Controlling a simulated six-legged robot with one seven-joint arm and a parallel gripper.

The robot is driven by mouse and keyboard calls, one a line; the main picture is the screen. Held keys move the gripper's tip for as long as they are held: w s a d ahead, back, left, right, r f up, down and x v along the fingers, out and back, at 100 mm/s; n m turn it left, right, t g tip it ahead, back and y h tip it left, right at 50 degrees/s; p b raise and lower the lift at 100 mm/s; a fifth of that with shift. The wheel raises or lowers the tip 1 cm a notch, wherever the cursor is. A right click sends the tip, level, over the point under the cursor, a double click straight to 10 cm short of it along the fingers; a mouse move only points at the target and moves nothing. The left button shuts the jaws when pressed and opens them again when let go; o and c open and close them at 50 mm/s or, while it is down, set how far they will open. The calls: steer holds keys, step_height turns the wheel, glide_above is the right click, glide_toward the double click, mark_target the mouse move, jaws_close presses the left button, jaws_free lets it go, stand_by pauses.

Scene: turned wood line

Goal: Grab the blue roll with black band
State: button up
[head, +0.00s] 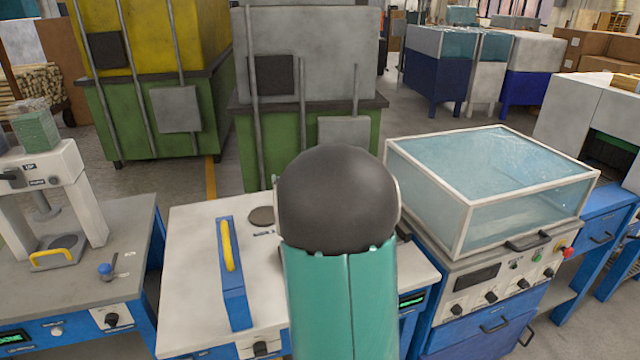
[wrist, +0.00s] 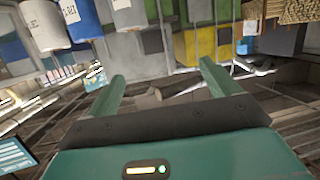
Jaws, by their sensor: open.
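My gripper (wrist: 163,70) shows in the wrist view with its two green fingers spread apart and nothing between them. In the upper left of the wrist view, beyond the left finger, is a blue cylinder (wrist: 82,20) with a white label. I cannot make out a black band on it. All are cut by the top edge and apart from the fingers. In the head view my arm fills the centre; neither the gripper nor a blue roll with black band shows there.
In the head view, a white-topped bench (head: 188,300) carries a blue block with a yellow handle (head: 232,275). A grey bench (head: 95,235) with a press is at left. A glass-topped machine (head: 490,190) stands at right. Large green bins (head: 150,115) stand behind.

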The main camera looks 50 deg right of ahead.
steer(key=s+d+f+t, duration=0.2)
steer(key=s+d+f, duration=0.1)
steer(key=d+f, duration=0.4)
steer(key=s+d+f+t, duration=0.1)
steer(key=s+d+f, duration=0.35)
steer(key=d, duration=0.55)
steer(key=x, duration=1.4)
steer(key=shift+w+r+h, duration=0.15)
steer(key=shift+r+h, duration=0.25)
steer(key=shift+a, duration=0.1)
steer(key=c, duration=1.2)
